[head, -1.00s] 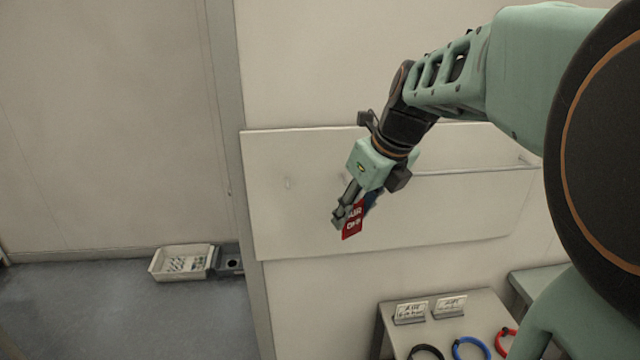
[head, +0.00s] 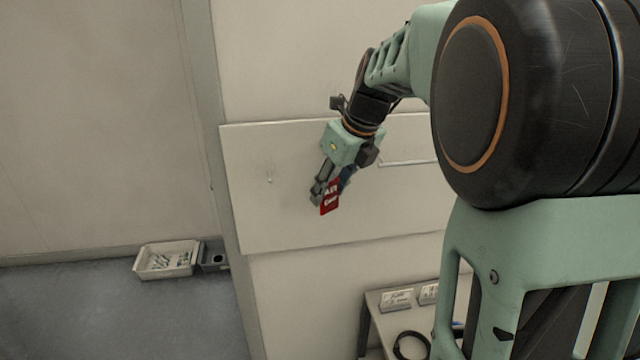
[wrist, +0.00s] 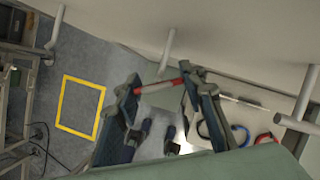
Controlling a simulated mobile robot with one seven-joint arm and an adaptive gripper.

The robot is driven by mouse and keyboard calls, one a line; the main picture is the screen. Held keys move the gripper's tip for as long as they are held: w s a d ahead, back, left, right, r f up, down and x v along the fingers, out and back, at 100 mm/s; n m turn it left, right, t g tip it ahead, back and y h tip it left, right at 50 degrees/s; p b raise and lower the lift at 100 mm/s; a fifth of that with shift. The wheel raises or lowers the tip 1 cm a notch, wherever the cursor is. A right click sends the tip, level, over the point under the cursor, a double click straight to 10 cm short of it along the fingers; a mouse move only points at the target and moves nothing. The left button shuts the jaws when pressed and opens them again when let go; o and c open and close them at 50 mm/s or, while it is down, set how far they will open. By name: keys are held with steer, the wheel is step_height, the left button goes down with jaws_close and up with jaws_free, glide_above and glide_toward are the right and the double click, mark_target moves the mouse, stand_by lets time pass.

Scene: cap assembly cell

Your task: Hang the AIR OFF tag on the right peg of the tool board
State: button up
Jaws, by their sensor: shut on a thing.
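The red AIR OFF tag (head: 330,199) is held in my gripper (head: 322,194), in front of the pale tool board (head: 262,228). In the wrist view my gripper (wrist: 161,83) is shut on the tag (wrist: 158,86), which shows edge-on as a red strip between the fingertips. The right peg (wrist: 167,50) sticks out of the board, its tip close to the tag; I cannot tell whether they touch. My gripper hides this peg in the head view. The left peg (head: 269,178) is bare and also shows in the wrist view (wrist: 56,27).
A rail (head: 408,162) runs along the board to the right of my gripper. Below the board, a table (head: 372,318) carries small signs (head: 397,300) and a black ring (head: 411,346). A white bin (head: 166,260) stands on the floor at left. The wrist view shows a yellow floor outline (wrist: 80,107).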

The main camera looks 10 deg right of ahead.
steer(key=shift+w+f, duration=0.25)
steer(key=shift+w, duration=0.85)
steer(key=shift+f+p, duration=0.2)
steer(key=shift+p, duration=0.2)
steer(key=o, duration=1.1)
steer(key=shift+w+f, duration=0.15)
steer(key=shift+w, duration=0.4)
steer(key=shift+a+r, duration=0.15)
steer(key=shift+r, duration=0.05)
steer(key=shift+s, duration=0.1)
